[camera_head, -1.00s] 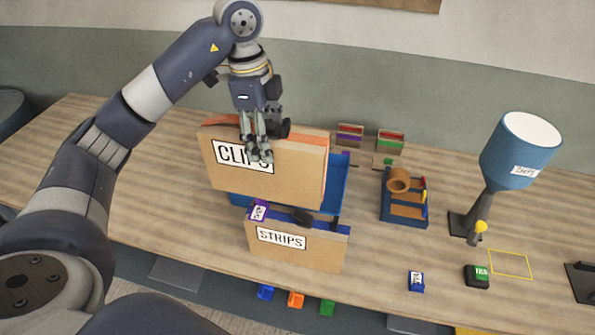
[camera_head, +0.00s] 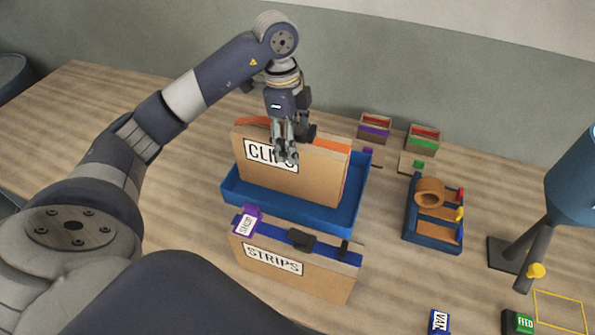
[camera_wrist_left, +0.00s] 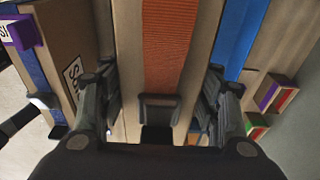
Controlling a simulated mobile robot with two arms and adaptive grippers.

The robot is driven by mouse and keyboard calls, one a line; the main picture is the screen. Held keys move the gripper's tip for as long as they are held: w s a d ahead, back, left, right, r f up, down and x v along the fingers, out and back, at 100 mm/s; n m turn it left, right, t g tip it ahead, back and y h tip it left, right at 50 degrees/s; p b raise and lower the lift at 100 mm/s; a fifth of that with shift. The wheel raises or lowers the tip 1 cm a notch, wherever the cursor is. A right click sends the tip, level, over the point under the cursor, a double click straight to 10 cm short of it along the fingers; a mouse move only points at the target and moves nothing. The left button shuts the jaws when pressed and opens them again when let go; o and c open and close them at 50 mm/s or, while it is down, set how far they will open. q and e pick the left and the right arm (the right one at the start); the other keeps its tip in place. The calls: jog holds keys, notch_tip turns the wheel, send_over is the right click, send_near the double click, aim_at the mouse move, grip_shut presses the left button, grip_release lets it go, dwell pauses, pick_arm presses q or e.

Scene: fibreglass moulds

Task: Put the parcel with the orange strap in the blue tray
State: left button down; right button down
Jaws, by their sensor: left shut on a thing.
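The parcel with the orange strap (camera_head: 290,183) is a tall brown box labelled CLIPS, with orange along its top edge. In the head view it stands upright within the outline of the blue tray (camera_head: 232,201), behind the tray's front wall. Whether its base touches the tray floor is hidden. My left gripper (camera_head: 286,156) is shut on this parcel from above, near its middle. In the left wrist view the orange strap (camera_wrist_left: 170,45) runs between the fingers, and a strip of blue tray (camera_wrist_left: 238,40) shows beside the parcel. My right gripper is not in view.
A brown STRIPS parcel (camera_head: 290,274) with a blue strap and purple tag (camera_head: 246,220) stands just in front of the tray. To the right are a blue rack (camera_head: 432,244), a lamp (camera_head: 575,185) and small labelled blocks. Two small boxes (camera_head: 374,127) stand behind.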

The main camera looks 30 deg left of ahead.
pick_arm(q)
notch_tip(320, 180, down, 6)
jog(key=shift+s+f+p, duration=0.1)
jog(key=shift+f+p, duration=0.1)
jog(key=shift+p, duration=0.7)
jog(key=shift+f, duration=0.5)
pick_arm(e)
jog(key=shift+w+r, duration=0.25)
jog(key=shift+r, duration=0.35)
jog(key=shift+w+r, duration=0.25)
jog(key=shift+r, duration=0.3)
pick_arm(q)
jog(key=c, duration=0.5)
grip_release()
jog(key=shift+f, duration=0.15)
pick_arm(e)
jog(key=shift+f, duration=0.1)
